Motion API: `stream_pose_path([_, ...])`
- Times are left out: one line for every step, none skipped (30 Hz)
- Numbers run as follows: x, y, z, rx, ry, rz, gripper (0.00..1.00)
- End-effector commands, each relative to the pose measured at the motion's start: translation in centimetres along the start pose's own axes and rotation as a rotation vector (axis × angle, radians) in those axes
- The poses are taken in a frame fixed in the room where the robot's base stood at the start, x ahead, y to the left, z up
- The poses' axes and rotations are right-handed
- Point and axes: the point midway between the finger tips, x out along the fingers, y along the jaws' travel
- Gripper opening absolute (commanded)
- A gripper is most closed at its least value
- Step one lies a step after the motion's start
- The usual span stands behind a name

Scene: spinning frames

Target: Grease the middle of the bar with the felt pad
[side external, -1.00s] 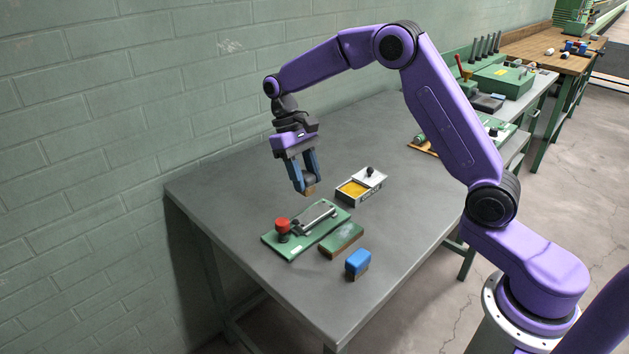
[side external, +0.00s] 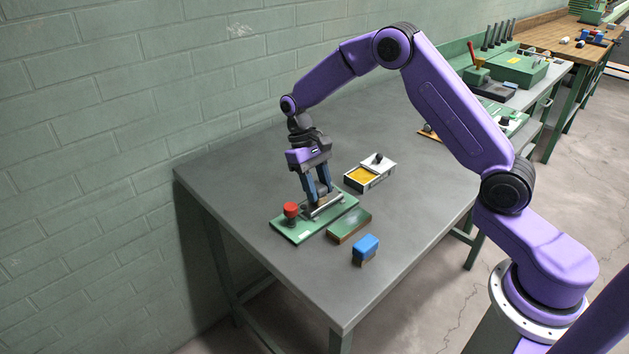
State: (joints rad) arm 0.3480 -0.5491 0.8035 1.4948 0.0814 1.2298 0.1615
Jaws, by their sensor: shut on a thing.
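My gripper (side external: 319,196) points down and is shut on the felt pad (side external: 319,203), a small tan piece mostly hidden between the blue-grey fingers. The pad is low, at about the middle of the silver bar (side external: 332,207); whether it touches cannot be told. The bar lies along a green base plate (side external: 292,233) that carries a red knob (side external: 291,208) at its left end.
A green block with a brown underside (side external: 349,226) lies in front of the plate. A blue-topped block (side external: 365,246) stands nearer the table's front. The grey table (side external: 240,180) is clear on the left and behind. A second bench (side external: 535,85) with tools stands at the back right.

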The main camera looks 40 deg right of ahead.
Motion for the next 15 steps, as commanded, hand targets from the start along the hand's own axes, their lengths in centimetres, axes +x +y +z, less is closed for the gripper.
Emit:
stream_pose_path([0.0, 0.5, 0.0, 0.001, 0.0, 0.0, 0.11])
stream_pose_path([0.1, 0.8, 0.0, 0.0, -0.001, 0.0, 0.11])
stream_pose_path([0.0, 1.1, 0.0, -0.001, 0.0, 0.0, 0.11])
stream_pose_path([0.0, 1.4, 0.0, 0.0, -0.001, 0.0, 0.11])
stream_pose_path([0.0, 1.7, 0.0, 0.0, 0.0, 0.0, 0.11])
stream_pose_path([0.0, 2.1, 0.0, 0.001, 0.0, 0.001, 0.11])
stream_pose_path([0.0, 2.4, 0.0, 0.001, 0.0, 0.001, 0.11])
stream_pose_path([0.0, 2.6, 0.0, 0.0, 0.0, 0.001, 0.11])
stream_pose_path([0.0, 3.0, 0.0, 0.0, 0.0, 0.001, 0.11])
stream_pose_path([0.0, 3.3, 0.0, 0.0, 0.0, 0.001, 0.11])
stream_pose_path([0.0, 3.6, 0.0, 0.0, 0.0, 0.001, 0.11])
stream_pose_path([0.0, 3.9, 0.0, 0.0, -0.001, 0.001, 0.11])
stream_pose_path([0.0, 4.1, 0.0, 0.0, -0.001, 0.001, 0.11])
stream_pose_path([0.0, 4.3, 0.0, 0.0, -0.001, 0.001, 0.11])
stream_pose_path([0.0, 4.6, 0.0, 0.001, -0.001, 0.0, 0.11])
